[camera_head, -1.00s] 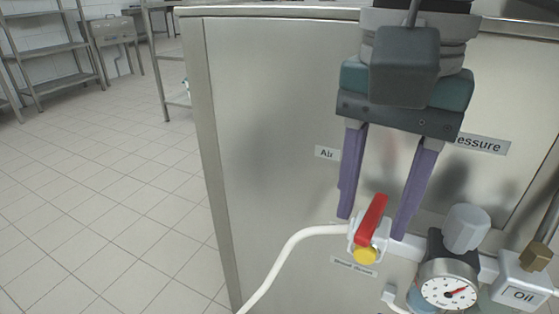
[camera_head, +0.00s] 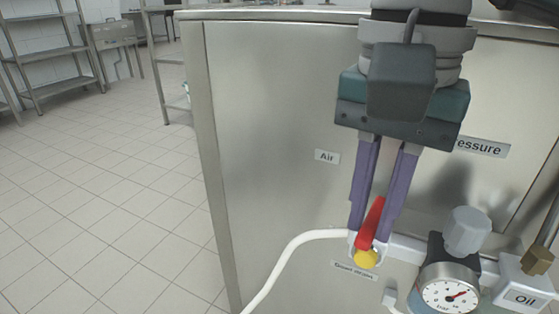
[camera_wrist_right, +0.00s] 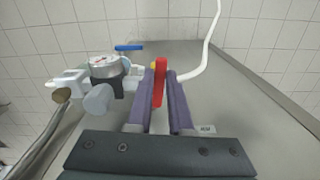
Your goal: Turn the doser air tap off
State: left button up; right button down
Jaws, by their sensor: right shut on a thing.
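The air tap has a red lever handle (camera_head: 371,224) and a yellow cap (camera_head: 366,258) on a white valve at the end of a white hose, low on the steel cabinet front. The lever slants up and slightly right in the head view. My right gripper (camera_head: 369,230) comes from above with its purple fingers shut on the lever. In the right wrist view the red lever (camera_wrist_right: 160,82) stands between the two fingers (camera_wrist_right: 160,90), and the yellow cap is mostly hidden behind them. My left gripper is not in view.
A round pressure gauge (camera_head: 449,295) with a grey knob (camera_head: 467,230) sits right of the tap. An oil block (camera_head: 519,284) is further right. A blue lever (camera_wrist_right: 128,47) shows beyond the gauge in the wrist view. The white hose (camera_head: 283,262) runs down left; open floor lies left.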

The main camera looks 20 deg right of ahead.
jog(key=shift+d+f+n+b, duration=0.1)
jog(key=shift+f+n+b, duration=0.1)
jog(key=shift+n+b, duration=0.4)
jog(key=shift+s+r, duration=0.1)
jog(key=shift+s, duration=0.05)
jog(key=shift+r, duration=0.1)
jog(key=c, duration=0.8)
grip_release()
